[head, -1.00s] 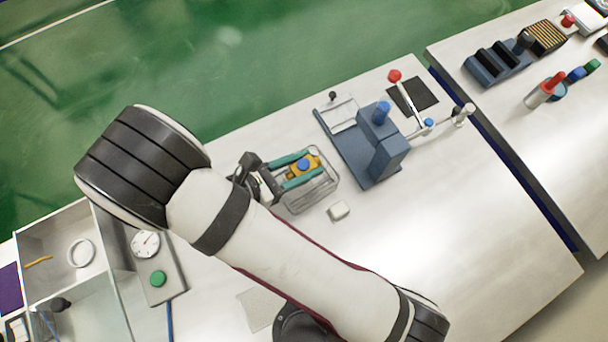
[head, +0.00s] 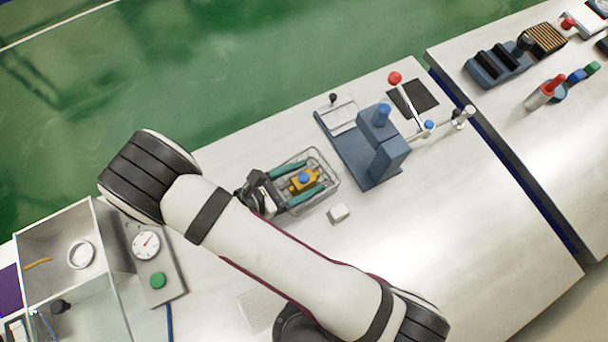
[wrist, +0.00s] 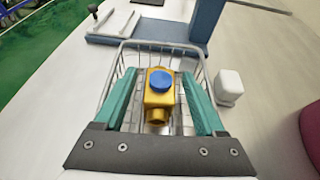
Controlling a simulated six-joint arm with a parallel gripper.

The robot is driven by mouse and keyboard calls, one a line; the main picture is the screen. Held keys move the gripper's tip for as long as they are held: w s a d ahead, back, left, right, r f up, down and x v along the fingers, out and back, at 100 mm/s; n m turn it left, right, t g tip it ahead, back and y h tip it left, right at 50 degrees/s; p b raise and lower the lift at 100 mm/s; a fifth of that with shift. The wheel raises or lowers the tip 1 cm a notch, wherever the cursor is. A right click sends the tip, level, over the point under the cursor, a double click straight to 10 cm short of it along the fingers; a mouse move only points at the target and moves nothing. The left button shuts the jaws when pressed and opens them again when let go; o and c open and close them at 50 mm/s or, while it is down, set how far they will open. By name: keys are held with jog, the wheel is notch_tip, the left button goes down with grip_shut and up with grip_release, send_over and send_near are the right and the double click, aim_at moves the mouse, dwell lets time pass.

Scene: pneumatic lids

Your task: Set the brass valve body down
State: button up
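The brass valve body (head: 303,182), golden with a blue cap, stands inside the wire basket (head: 332,164). In the wrist view, the valve body (wrist: 160,97) is upright with its round port toward me, and the basket (wrist: 206,76) is around it. My gripper (head: 306,178) is open, with one teal finger on each side of the valve body. In the wrist view, gaps show between the valve body and both fingers of my gripper (wrist: 160,85). The underside of the valve body is hidden.
A small white block (head: 339,213) sits just right of the basket. A blue press-like fixture (head: 388,155) with a red-knobbed lever stands behind it. A gauge box with a green button (head: 157,280) and a bin (head: 95,215) are at left. The bench front right is clear.

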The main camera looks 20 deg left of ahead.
jog(key=shift+r, duration=0.2)
jog(key=v, duration=1.2)
jog(key=shift+a+f, duration=0.1)
jog(key=w+d+r+m+g, duration=0.4)
jog(key=d+r+m+g, duration=0.7)
jog(key=d+m, duration=0.45)
jog(key=s+d+r+m+y, duration=0.2)
jog(key=m+y, duration=0.3)
jog(key=m, duration=0.4)
jog(key=s+d+r+m+y, duration=0.2)
jog(key=s+d+m+y, duration=0.2)
jog(key=m, duration=0.5)
jog(key=shift+d+r+y, duration=0.2)
jog(key=shift+r+y, duration=0.15)
jog(key=shift+y, duration=0.25)
